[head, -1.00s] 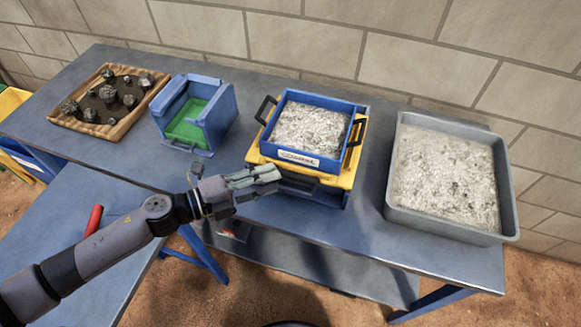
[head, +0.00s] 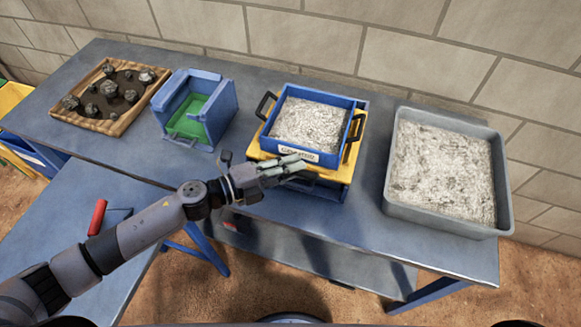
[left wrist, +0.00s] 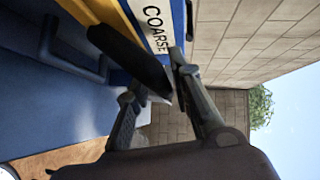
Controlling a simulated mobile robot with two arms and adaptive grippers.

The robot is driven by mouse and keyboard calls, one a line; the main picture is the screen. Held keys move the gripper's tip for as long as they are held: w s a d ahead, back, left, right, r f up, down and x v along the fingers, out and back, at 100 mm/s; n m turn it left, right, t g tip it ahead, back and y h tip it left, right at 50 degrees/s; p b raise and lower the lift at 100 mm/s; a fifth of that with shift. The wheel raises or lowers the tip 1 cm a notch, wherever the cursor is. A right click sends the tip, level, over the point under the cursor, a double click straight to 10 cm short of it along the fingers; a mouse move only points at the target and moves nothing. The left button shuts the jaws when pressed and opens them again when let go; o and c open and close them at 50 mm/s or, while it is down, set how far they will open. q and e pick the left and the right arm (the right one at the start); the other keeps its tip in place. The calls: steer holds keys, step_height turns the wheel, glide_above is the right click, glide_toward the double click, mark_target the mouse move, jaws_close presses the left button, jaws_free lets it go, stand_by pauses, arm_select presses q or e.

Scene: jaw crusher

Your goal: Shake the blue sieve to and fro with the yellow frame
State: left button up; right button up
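The blue sieve (head: 359,105), labelled COARSE and full of pale grey crushed material, sits on the yellow frame (head: 345,172). Black handles stand at its left and right sides. A dark handle (left wrist: 128,57) projects at the front of the yellow frame. My left gripper (head: 298,170) is at the frame's front, just below the label. In the left wrist view its fingers (left wrist: 160,98) are apart, with the dark handle's end reaching toward the gap between them. Contact is not clear. The sieve label (left wrist: 158,28) shows beyond. My right gripper is not in view.
A grey tray (head: 402,212) of crushed material stands to the right. A blue box with a green inside (head: 225,105) and a wooden tray of dark rocks (head: 122,127) stand to the left. A red-handled tool (head: 97,217) lies on the lower left table. A block wall is behind.

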mark_target(297, 151)
arm_select(q)
jaws_close()
stand_by(0.3)
steer(key=w, duration=0.1)
steer(key=w+d, duration=0.1)
steer(key=w, duration=0.3)
steer(key=shift+w+d+f, duration=0.1)
steer(key=shift+w+d, duration=0.15)
steer(key=shift+d, duration=0.1)
steer(key=shift+s, duration=0.1)
steer(key=shift+o, duration=2.2)
jaws_free()
